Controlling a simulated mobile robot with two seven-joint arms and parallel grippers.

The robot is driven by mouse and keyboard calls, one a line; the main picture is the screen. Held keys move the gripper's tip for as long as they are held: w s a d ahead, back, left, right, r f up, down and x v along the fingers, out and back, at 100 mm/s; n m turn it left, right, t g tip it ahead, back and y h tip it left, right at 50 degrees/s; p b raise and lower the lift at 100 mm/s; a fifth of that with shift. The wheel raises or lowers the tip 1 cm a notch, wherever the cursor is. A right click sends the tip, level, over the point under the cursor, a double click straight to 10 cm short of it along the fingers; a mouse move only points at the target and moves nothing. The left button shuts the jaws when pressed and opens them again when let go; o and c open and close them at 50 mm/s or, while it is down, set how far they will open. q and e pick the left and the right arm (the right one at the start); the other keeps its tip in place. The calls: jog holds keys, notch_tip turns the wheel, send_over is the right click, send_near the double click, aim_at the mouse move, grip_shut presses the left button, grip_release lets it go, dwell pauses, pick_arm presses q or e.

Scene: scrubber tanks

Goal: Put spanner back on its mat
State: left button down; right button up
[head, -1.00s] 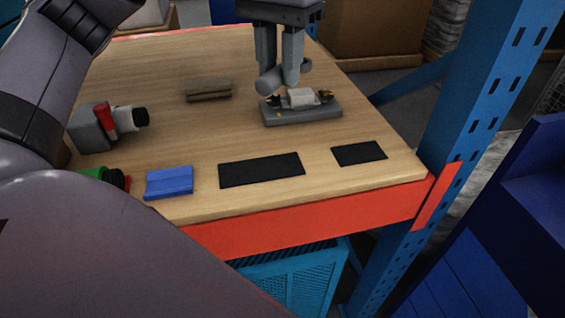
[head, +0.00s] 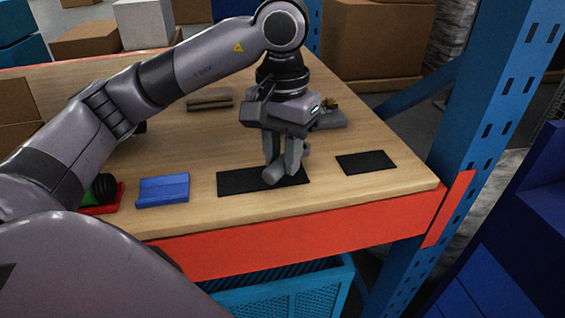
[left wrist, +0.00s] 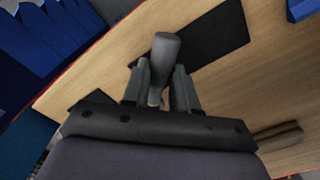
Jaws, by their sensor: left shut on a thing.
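My left gripper (head: 283,160) is shut on a grey bar with a rounded end, which I take to be the spanner (head: 274,173). In the left wrist view the spanner (left wrist: 165,48) sticks out between the fingers (left wrist: 160,88). In the head view the gripper is at the right part of the larger black mat (head: 238,181). Whether the spanner touches this mat, I cannot tell. A smaller black mat (head: 366,162) lies bare to the right. The left wrist view also shows the larger mat (left wrist: 220,35) and the smaller one (left wrist: 86,88). My right gripper is not in view.
A blue block (head: 163,190) and a green-and-black item on a red base (head: 103,190) stand left along the front edge. A grey block (head: 330,119) and a brown bar (head: 209,99) lie farther back. A blue rack post (head: 485,110) rises at the right.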

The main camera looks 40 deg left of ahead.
pick_arm(q)
jog(key=shift+f, duration=0.75)
jog(key=shift+f, duration=0.15)
jog(key=c, duration=0.9)
grip_release()
